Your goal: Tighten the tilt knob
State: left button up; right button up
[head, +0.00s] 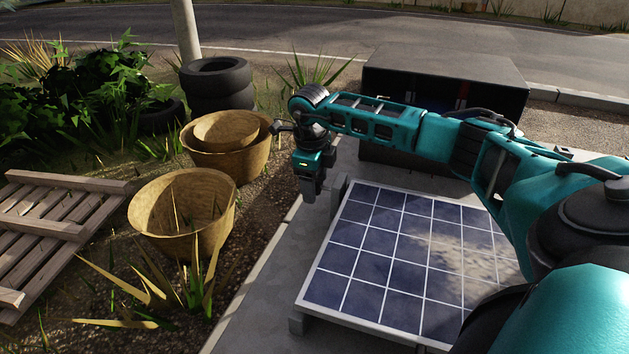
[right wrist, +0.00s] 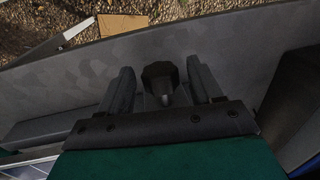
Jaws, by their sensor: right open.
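The dark, many-sided tilt knob (right wrist: 160,78) shows in the right wrist view, on a short stem. My right gripper (right wrist: 160,82) is open, with one finger on each side of the knob and a visible gap to each. I cannot tell how deep the knob sits between the fingers. In the head view my right gripper (head: 309,194) points down beside the upper left corner of the tilted solar panel (head: 364,241). A grey support (head: 338,187) stands at that corner. The knob cannot be made out in the head view. My left gripper is not in view.
Wicker baskets (head: 183,215) and stacked tyres (head: 217,85) stand on the gravel to the left, beside a wooden pallet (head: 62,226). A dark open box (head: 445,65) stands behind my right arm. A bare grey slab strip (head: 262,290) runs left of the panel.

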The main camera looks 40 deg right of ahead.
notch_tip(320, 180, up, 13)
jog(key=a, duration=0.1)
jog(key=shift+s+a+p, duration=0.3)
jog(key=shift+s+p, duration=0.05)
jog(key=shift+s, duration=0.1)
jog(key=shift+f, duration=0.15)
dwell(0.3)
